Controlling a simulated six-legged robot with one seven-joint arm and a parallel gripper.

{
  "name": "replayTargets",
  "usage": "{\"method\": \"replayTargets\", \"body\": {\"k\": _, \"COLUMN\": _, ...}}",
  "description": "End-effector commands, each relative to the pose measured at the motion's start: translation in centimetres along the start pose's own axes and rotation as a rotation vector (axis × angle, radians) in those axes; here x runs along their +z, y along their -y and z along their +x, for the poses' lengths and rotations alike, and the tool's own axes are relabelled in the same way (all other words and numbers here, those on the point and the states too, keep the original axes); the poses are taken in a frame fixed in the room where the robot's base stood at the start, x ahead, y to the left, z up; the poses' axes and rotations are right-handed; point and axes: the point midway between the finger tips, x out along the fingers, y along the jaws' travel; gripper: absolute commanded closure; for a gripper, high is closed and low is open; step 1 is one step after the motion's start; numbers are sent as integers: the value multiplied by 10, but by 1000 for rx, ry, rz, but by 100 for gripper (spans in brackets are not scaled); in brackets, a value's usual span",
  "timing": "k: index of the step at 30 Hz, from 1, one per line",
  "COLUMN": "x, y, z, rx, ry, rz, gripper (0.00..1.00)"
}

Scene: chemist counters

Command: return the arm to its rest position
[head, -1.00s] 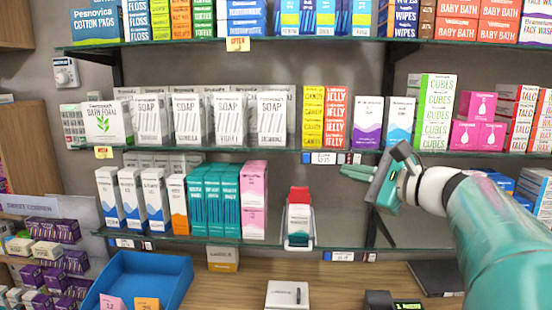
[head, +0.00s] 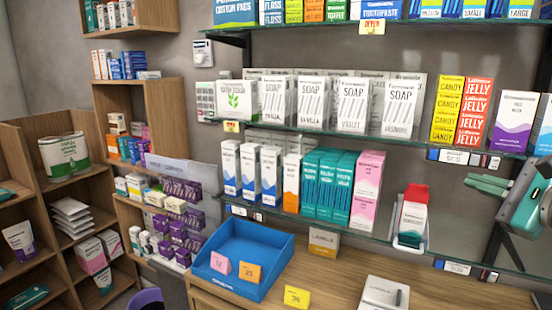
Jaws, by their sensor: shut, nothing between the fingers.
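My gripper (head: 488,186) is at the right edge of the head view, teal with a dark grey body. Its fingers point left and look closed together, with nothing between them. It is in front of the shelves, to the right of a red and white box in a clear holder (head: 411,216), and apart from it in the picture. Most of my arm is cut off by the right edge.
Glass shelves (head: 330,232) with several boxes fill the wall. Below, a wooden counter (head: 345,262) holds a blue tray (head: 250,284), a yellow tag (head: 297,297) and a white box (head: 384,296). Wooden shelving (head: 88,172) stands left. Part of the counter top is bare.

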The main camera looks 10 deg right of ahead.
Motion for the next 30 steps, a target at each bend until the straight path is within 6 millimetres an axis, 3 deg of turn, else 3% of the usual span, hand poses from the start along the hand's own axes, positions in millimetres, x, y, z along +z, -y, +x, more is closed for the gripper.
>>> {"method": "replayTargets", "body": {"k": 5, "x": 28, "y": -84, "z": 35, "rx": 252, "ry": -1, "rz": -210, "gripper": 100}}
{"method": "replayTargets", "body": {"k": 9, "x": 50, "y": -179, "z": 48, "rx": 530, "ry": 23, "rz": -526, "gripper": 100}}
{"method": "replayTargets", "body": {"k": 15, "x": 61, "y": -292, "z": 31, "rx": 878, "ry": 120, "rz": -1109, "gripper": 100}}
{"method": "replayTargets", "body": {"k": 18, "x": 59, "y": -329, "z": 18, "rx": 1002, "ry": 185, "rz": -1421, "gripper": 100}}
{"method": "replayTargets", "body": {"k": 24, "x": 52, "y": -360, "z": 1, "rx": 1120, "ry": 275, "rz": -1849, "gripper": 100}}
{"method": "replayTargets", "body": {"k": 30, "x": 49, "y": -362, "z": -1, "rx": 1138, "ry": 287, "rz": -1921, "gripper": 100}}
